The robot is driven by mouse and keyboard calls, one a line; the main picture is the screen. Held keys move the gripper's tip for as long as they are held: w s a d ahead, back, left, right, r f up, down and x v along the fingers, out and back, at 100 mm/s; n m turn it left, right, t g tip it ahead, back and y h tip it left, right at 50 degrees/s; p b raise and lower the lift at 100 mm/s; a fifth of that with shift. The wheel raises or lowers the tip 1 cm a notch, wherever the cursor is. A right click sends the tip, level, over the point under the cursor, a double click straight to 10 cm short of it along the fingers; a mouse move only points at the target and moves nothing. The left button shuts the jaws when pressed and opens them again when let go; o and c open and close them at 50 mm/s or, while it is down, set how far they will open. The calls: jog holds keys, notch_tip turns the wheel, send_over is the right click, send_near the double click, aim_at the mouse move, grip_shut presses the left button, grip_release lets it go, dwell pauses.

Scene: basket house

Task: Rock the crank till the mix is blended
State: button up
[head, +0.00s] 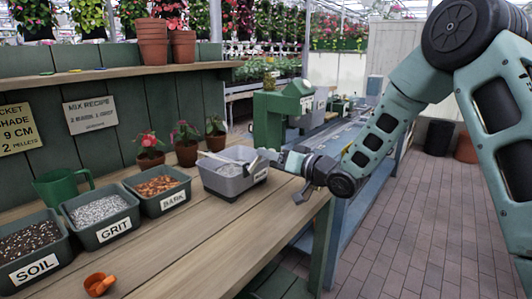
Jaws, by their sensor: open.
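A grey mixing tub (222,185) with a white label stands on the wooden bench, right of the bark bin. Pale material shows inside it, and a light bar or handle (214,157) lies across its top. I cannot tell whether this bar is the crank. My gripper (284,174) comes in from the right and is open at the tub's right side, near its rim. I cannot tell whether a finger touches the tub. The contact area is small and partly hidden by the gripper itself.
Bins of soil (32,238), grit (98,210) and bark (158,186) line the bench left of the tub.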

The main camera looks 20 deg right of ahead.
jog(key=shift+x, duration=1.25)
